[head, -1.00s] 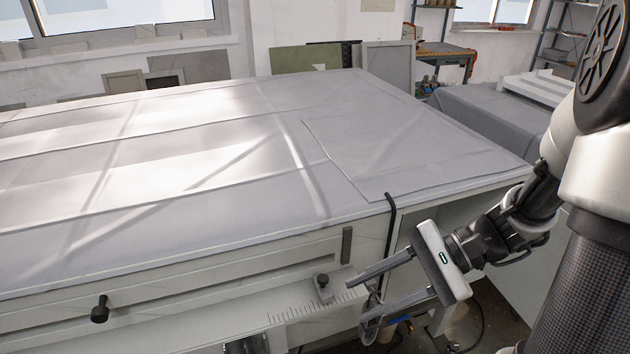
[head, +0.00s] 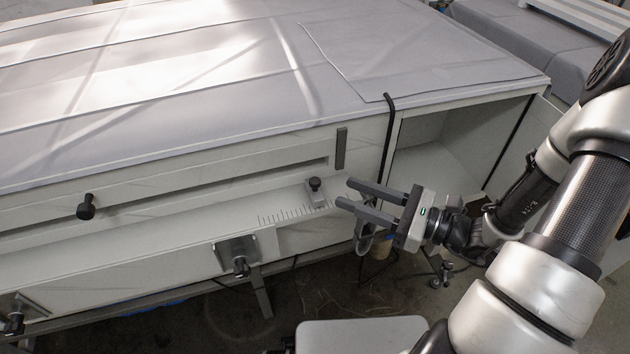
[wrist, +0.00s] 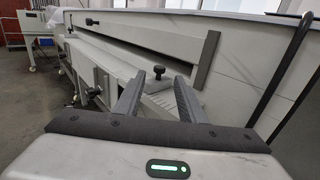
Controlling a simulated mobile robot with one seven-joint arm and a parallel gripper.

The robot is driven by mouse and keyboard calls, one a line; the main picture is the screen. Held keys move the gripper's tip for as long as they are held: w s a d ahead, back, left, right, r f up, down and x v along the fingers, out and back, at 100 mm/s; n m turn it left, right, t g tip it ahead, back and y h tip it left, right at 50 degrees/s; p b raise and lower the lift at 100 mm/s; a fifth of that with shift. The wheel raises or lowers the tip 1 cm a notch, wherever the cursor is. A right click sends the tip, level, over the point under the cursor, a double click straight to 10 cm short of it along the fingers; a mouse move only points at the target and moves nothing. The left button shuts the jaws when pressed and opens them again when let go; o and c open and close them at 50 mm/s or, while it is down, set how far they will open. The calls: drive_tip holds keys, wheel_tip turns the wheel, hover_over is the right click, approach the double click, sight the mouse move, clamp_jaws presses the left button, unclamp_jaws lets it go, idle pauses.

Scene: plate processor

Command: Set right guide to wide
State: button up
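The right guide (head: 316,192) is a small grey block with a black knob on the machine's front ledge, at the right end of a ruler scale (head: 285,214). In the wrist view the guide's black knob (wrist: 158,72) shows just beyond and between my fingertips. My gripper (head: 344,192) is open, its two fingers pointing left toward the guide, with a small gap between fingertips and guide in the head view. I see nothing between the fingers. Whether they touch the guide cannot be told from the wrist view.
A black knob (head: 86,207) sits on the front panel at left. A clamp-like bracket with a knob (head: 240,262) hangs below the ledge. A black cable (head: 389,130) runs down the machine's corner, near my gripper. An open compartment (head: 440,150) lies at right.

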sight(320, 183)
drive_tip(key=x, duration=0.9)
drive_tip(key=shift+w+a+b, duration=0.1)
drive_tip(key=shift+a+b, duration=0.1)
drive_tip(key=shift+b, duration=0.15)
clamp_jaws()
